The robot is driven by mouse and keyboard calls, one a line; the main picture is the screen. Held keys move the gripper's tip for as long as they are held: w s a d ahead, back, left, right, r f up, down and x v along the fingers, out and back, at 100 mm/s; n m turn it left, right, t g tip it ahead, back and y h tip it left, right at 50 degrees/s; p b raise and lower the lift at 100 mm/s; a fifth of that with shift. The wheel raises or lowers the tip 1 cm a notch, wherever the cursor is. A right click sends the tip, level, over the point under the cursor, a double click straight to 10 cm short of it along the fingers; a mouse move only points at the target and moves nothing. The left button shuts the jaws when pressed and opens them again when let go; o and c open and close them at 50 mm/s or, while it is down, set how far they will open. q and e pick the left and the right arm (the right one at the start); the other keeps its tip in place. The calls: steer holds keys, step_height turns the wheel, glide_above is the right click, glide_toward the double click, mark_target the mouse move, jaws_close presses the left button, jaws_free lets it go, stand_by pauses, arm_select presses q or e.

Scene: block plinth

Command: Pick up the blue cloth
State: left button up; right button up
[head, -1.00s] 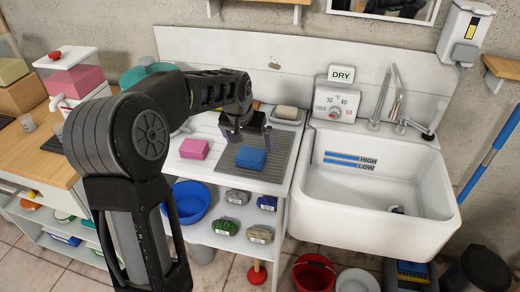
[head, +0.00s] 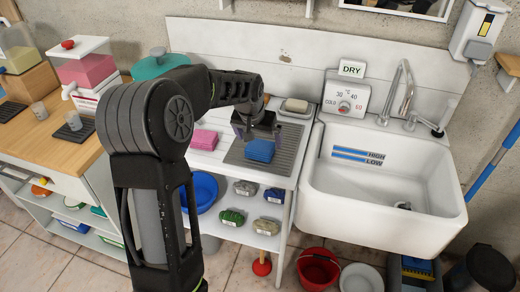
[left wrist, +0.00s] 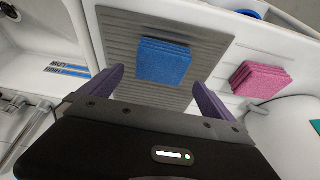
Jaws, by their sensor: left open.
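The blue cloth (head: 260,150) is a folded stack on the grey ribbed mat (head: 286,150) on the white counter left of the sink. In the left wrist view the blue cloth (left wrist: 164,61) lies just beyond and between the two purple fingers. My left gripper (head: 256,135) is open and empty, above and close to the cloth in the head view; its fingertips (left wrist: 160,82) show no contact with it. The gripper partly covers the cloth's far side in the head view. My right gripper is not in view.
A pink cloth (head: 204,139) lies left of the mat. A soap dish (head: 296,107) stands behind it. The white sink (head: 385,190) is to the right, with a tap (head: 402,90). A shelf below holds a blue bowl (head: 203,190) and several wrapped sponges.

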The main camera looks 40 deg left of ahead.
mark_target(261, 143)
arm_select(q)
steer(key=p+x, duration=0.1)
steer(key=x, duration=0.3)
steer(key=shift+w+f, duration=0.2)
steer(key=shift+f, duration=0.1)
steer(key=shift+c, duration=0.3)
steer(key=c, duration=1.3)
steer(key=shift+r, duration=0.1)
step_height(261, 143, up, 10)
steer(key=shift+f+b, duration=0.1)
steer(key=shift+b, duration=0.5)
